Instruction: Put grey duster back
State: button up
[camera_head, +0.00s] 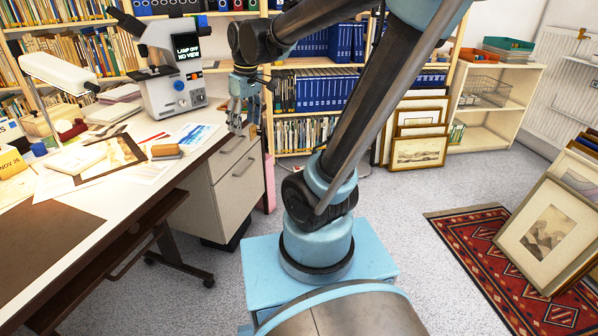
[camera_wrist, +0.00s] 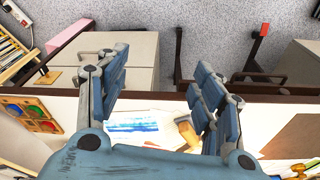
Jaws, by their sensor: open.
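A small block with a tan side and a greyish top, which looks like the duster (camera_head: 166,151), lies on the desk (camera_head: 95,214) beside a print and papers. The wrist view shows a tan block (camera_wrist: 187,131), probably the same one, partly behind my right-hand finger. My gripper (camera_head: 237,126) is open and empty, pointing down near the desk's right edge, to the right of the block. In the wrist view its fingers (camera_wrist: 160,65) are spread apart, with nothing between them. I cannot tell which place belongs to the duster.
A microscope (camera_head: 172,75) and a white lamp (camera_head: 58,70) stand on the desk. A dark-edged print (camera_head: 112,155) and a blue watercolour (camera_head: 193,134) lie near the block. Drawers (camera_head: 236,180) stand below the desk. Framed prints (camera_head: 548,232) lean at right; carpet is open between.

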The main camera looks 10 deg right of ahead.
jog(key=s+d+f+m+h, duration=0.1)
jog(key=s+d+f+m, duration=0.7)
jog(key=s+d+f, duration=0.3)
jog(key=s+d, duration=0.2)
jog(key=s, duration=0.1)
jog(key=shift+s+d+f+t, duration=0.25)
jog(key=shift+s+d+t, duration=0.05)
jog(key=shift+t, duration=0.1)
dwell(0.5)
